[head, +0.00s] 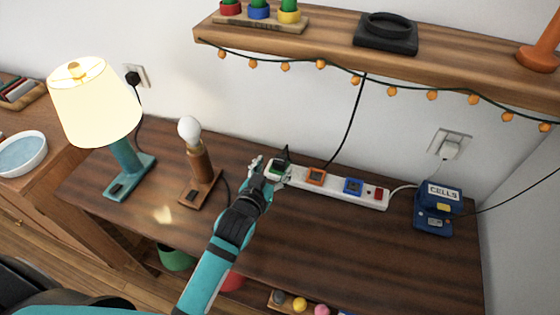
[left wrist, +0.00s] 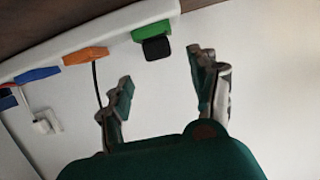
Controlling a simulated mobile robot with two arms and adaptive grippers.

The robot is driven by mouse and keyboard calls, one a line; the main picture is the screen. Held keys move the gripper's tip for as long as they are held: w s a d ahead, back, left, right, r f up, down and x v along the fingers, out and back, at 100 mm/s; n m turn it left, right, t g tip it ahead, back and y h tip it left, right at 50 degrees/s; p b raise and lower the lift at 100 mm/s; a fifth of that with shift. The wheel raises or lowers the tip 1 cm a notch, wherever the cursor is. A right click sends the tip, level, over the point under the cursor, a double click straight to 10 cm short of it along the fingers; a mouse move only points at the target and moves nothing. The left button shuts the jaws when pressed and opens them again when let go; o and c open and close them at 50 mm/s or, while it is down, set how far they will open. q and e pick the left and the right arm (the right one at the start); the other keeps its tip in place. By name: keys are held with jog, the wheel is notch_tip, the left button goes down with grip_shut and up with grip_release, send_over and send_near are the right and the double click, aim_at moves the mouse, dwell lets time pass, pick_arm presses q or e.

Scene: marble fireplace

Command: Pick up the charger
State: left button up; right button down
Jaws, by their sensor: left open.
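A small black block (head: 284,155), which looks like the charger, sits at the green socket of a white power strip (head: 335,191) on the wooden desk. In the left wrist view the black block (left wrist: 157,47) shows at the green socket (left wrist: 152,31), beyond the fingertips. My left gripper (head: 268,168) is open at the left end of the strip, close to the block and partly covering the green socket. In the left wrist view its fingers (left wrist: 160,80) are spread with nothing between them. My right gripper is not in view.
A blue CELLS box (head: 437,209) stands right of the strip. A bulb lamp (head: 200,175) and a lit shaded lamp (head: 125,160) stand to the left. A shelf (head: 330,45) with hanging string lights is above. The front desk surface is mostly clear.

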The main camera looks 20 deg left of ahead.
aim_at(279, 160)
pick_arm(q)
jog(key=shift+w, duration=0.25)
jog(key=shift+w+f, duration=0.15)
jog(key=shift+w, duration=0.1)
jog(key=x, duration=0.3)
jog(key=shift+w+f, duration=0.25)
jog(key=shift+w, duration=0.05)
jog(key=shift+w+f+p, duration=0.2)
jog(key=shift+w+p, duration=0.1)
jog(key=shift+w, duration=0.15)
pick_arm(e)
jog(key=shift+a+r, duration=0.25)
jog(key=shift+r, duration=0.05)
pick_arm(q)
jog(key=shift+s, duration=0.1)
jog(key=c, duration=1.1)
jog(key=shift+c, duration=0.7)
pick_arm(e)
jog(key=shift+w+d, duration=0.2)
pick_arm(q)
jog(key=shift+r, duration=0.15)
